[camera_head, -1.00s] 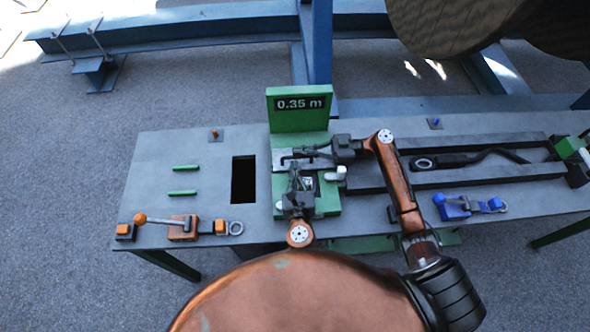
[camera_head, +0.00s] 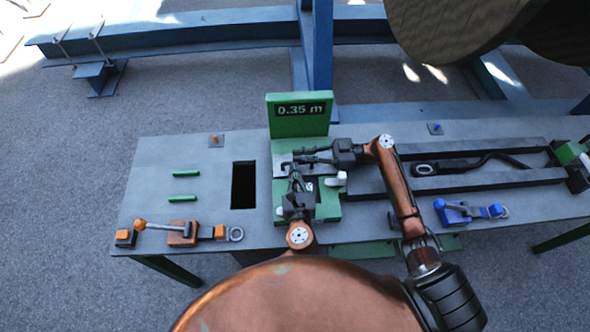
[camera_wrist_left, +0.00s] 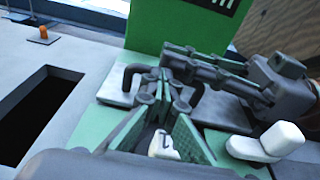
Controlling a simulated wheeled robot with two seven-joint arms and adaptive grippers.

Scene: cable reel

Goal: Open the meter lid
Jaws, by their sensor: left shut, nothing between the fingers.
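The meter is a green stand with a display reading 0.35 m (camera_head: 299,109) on a green base (camera_head: 327,209). Its grey lid plate (camera_wrist_left: 115,92) lies flat, apparently closed, with a black bent handle (camera_wrist_left: 132,70) on it. My left gripper (camera_head: 294,168) is shut and empty, its fingertips (camera_wrist_left: 160,78) pointing at the lid beside the handle; contact cannot be told. My right gripper (camera_head: 298,156) reaches in from the right above the lid, its fingers (camera_wrist_left: 172,55) just behind the left fingertips. Whether it is open or shut is unclear. The fingers hide part of the lid.
A white knob (camera_head: 338,179) stands at the right of the green base. A rectangular hole (camera_head: 243,185) opens in the table to the left. Orange (camera_head: 181,233) and blue (camera_head: 455,212) lever clamps sit near the front edge. The two grippers are very close together.

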